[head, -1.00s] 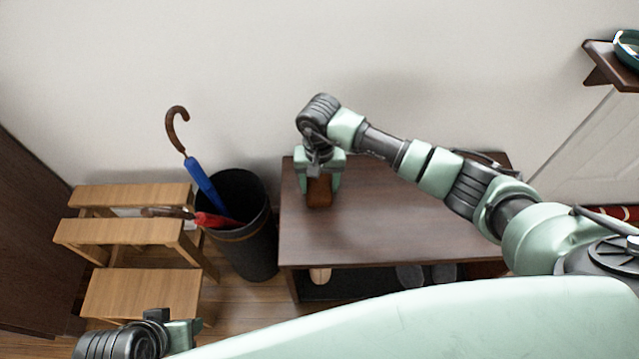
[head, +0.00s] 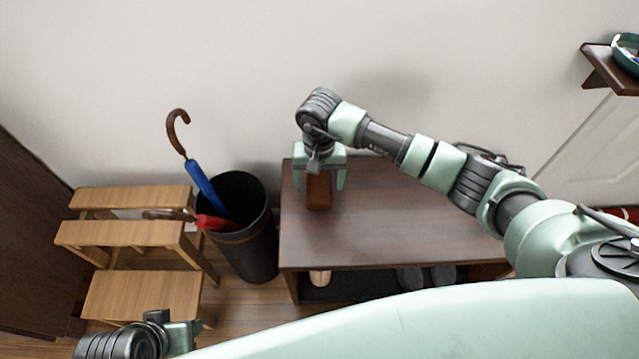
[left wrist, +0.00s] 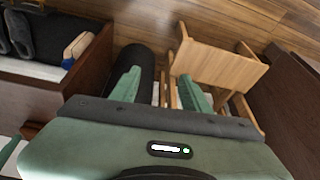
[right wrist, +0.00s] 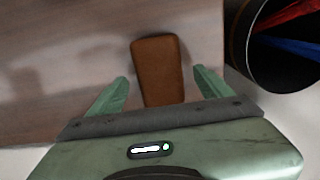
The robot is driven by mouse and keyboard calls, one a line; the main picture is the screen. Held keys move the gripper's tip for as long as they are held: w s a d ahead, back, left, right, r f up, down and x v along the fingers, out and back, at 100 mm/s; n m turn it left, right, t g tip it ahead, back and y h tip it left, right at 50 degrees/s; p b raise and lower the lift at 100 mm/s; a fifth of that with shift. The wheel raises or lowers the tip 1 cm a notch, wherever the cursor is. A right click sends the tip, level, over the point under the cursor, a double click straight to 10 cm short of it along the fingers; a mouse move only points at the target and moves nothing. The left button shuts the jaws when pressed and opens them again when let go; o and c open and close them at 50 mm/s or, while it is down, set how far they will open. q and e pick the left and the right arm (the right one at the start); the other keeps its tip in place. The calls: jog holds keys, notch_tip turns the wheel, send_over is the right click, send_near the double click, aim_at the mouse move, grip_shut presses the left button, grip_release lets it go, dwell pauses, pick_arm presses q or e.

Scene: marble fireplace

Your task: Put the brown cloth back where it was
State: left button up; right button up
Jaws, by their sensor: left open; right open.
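The brown cloth (head: 319,192) looks like a small flat brown block and lies on the left part of the dark wooden bench (head: 400,225). In the right wrist view the cloth (right wrist: 158,68) lies on the bench top, its near end between my fingers. My right gripper (head: 319,184) is open above the cloth, with a finger on each side and gaps between (right wrist: 160,92). My left gripper (left wrist: 163,88) is open and empty, away from the bench; in the head view its wrist shows at the bottom left.
A dark umbrella bin (head: 250,245) with a blue umbrella (head: 204,190) and a red one stands left of the bench. A wooden step stool (head: 140,290) is further left. Shoes sit under the bench. The bench top right of the cloth looks clear.

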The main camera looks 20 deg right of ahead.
aim_at(320, 186)
notch_tip(320, 186, up, 4)
jog(key=shift+r+p, duration=0.25)
jog(key=shift+p, duration=0.1)
pick_arm(q)
jog(key=x, duration=0.3)
jog(key=shift+w+f+p, duration=0.1)
jog(key=shift+f+p, duration=0.2)
pick_arm(e)
notch_tip(320, 186, up, 5)
jog(key=shift+r, duration=0.2)
